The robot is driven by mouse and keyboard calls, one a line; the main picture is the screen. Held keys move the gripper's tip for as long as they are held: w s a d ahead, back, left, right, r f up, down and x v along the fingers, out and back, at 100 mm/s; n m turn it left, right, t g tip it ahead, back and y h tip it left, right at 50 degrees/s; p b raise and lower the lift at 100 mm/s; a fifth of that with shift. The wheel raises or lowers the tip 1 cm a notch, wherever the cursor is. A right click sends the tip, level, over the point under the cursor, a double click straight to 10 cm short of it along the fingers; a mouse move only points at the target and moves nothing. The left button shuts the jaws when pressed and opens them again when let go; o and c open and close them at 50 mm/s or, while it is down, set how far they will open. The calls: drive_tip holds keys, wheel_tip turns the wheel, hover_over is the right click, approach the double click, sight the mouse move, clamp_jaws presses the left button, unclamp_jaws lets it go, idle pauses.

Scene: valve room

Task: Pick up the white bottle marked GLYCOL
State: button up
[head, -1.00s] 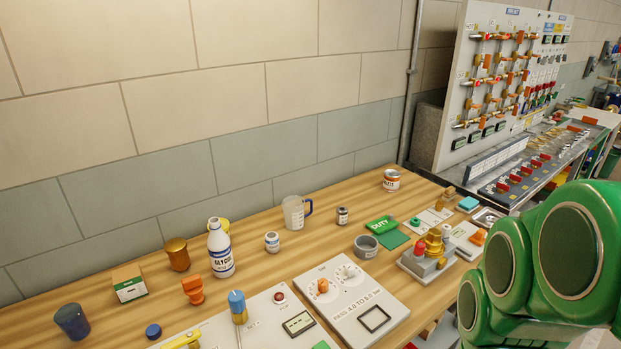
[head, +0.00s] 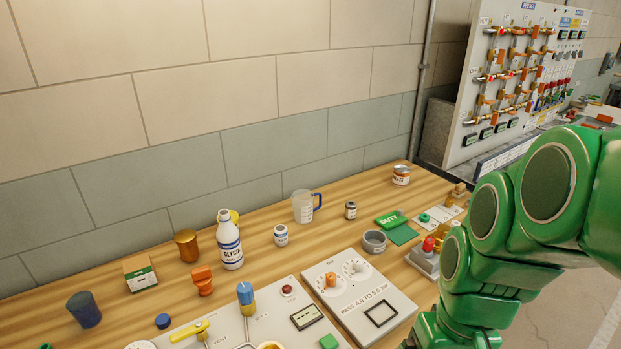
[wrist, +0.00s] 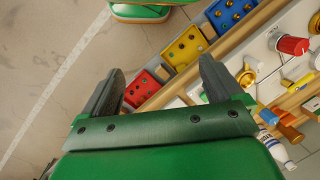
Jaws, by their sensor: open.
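The white bottle marked GLYCOL (head: 229,243) stands upright on the wooden bench in the head view, left of centre, with a white cap and blue bands. A white and blue shape at the right edge of the wrist view looks like a bottle, but I cannot tell for sure that it is this one. My gripper (wrist: 162,76) shows in the wrist view with its two dark fingers apart and nothing between them. It is out over the floor and the bench's edge, well apart from the bottle. In the head view only my green arm shows at the right; the gripper is hidden.
Close around the bottle stand a brown-gold cup (head: 187,246), an orange knobbed piece (head: 203,281), a small white jar (head: 281,236) and a yellow item behind it. A measuring jug (head: 303,207) stands further right. Control panels (head: 360,295) fill the bench front.

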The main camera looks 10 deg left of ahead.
drive_tip(key=w+a+r+n+g+y, duration=0.1)
drive_tip(key=w+a+n+y, duration=0.2)
drive_tip(key=w+a+n, duration=0.7)
drive_tip(key=n+g+y, duration=0.2)
drive_tip(key=n+y, duration=0.6)
drive_tip(key=n, duration=0.2)
approach(229, 243)
drive_tip(key=w+a+f, duration=0.1)
drive_tip(key=a+f, duration=0.2)
drive_tip(key=shift+w+f+x, duration=0.1)
drive_tip(key=shift+w+x, duration=0.05)
drive_tip(key=shift+x, duration=1.2)
drive_tip(key=shift+w+f+x, duration=0.15)
drive_tip(key=shift+x, duration=1.25)
drive_tip(key=shift+w+f+x, duration=0.1)
drive_tip(key=shift+w+x, duration=0.05)
drive_tip(key=shift+x, duration=1.2)
drive_tip(key=c, duration=1.2)
drive_tip(key=shift+r, duration=0.15)
